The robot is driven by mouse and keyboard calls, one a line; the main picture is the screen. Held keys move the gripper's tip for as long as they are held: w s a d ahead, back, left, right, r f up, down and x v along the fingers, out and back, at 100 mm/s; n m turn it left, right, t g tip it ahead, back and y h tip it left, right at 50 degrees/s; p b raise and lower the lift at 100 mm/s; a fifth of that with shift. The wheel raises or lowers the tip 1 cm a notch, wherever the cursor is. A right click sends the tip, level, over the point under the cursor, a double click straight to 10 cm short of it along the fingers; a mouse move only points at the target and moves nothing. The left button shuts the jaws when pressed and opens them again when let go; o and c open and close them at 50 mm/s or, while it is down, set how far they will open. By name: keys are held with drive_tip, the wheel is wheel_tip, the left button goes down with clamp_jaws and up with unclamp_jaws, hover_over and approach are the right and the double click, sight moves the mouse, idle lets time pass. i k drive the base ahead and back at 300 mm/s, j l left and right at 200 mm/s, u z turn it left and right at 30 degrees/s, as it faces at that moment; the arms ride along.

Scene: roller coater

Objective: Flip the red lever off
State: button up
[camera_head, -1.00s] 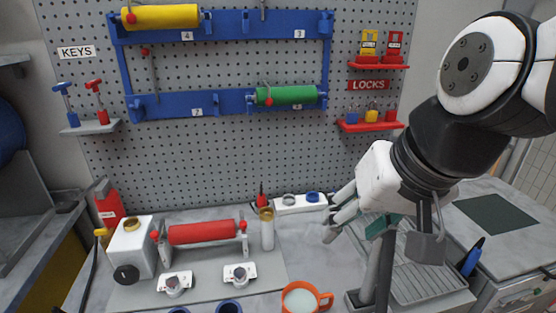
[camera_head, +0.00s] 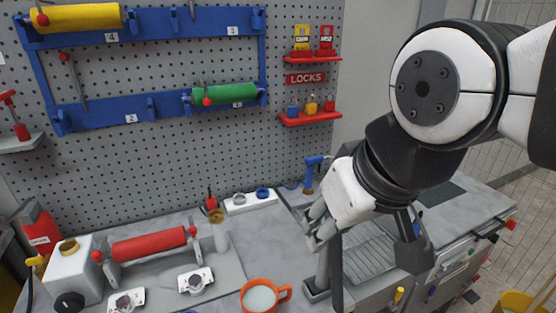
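My gripper (camera_head: 313,228) is right of centre in the head view, above the bench beside the grey ribbed tray. Its fingers look spread, with nothing seen between them. A small red upright part (camera_head: 211,201), which may be the red lever, stands at the back of the bench by the white strip, left of my gripper and apart from it. A red handle (camera_head: 511,224) also shows on the right cabinet's edge. I cannot tell which of these is the task's lever, or its on/off position.
An orange mug (camera_head: 284,294) stands at the front. A red roller (camera_head: 148,244) rests on its stand at left. A blue-handled tool (camera_head: 315,163) stands behind my gripper. The ribbed tray (camera_head: 370,258) is at right. A yellow bin (camera_head: 515,303) is at lower right.

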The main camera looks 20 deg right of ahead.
sight(473, 281)
drive_tip(key=z, duration=1.45)
drive_tip(key=i+l+z, duration=0.45)
drive_tip(key=l, duration=0.1)
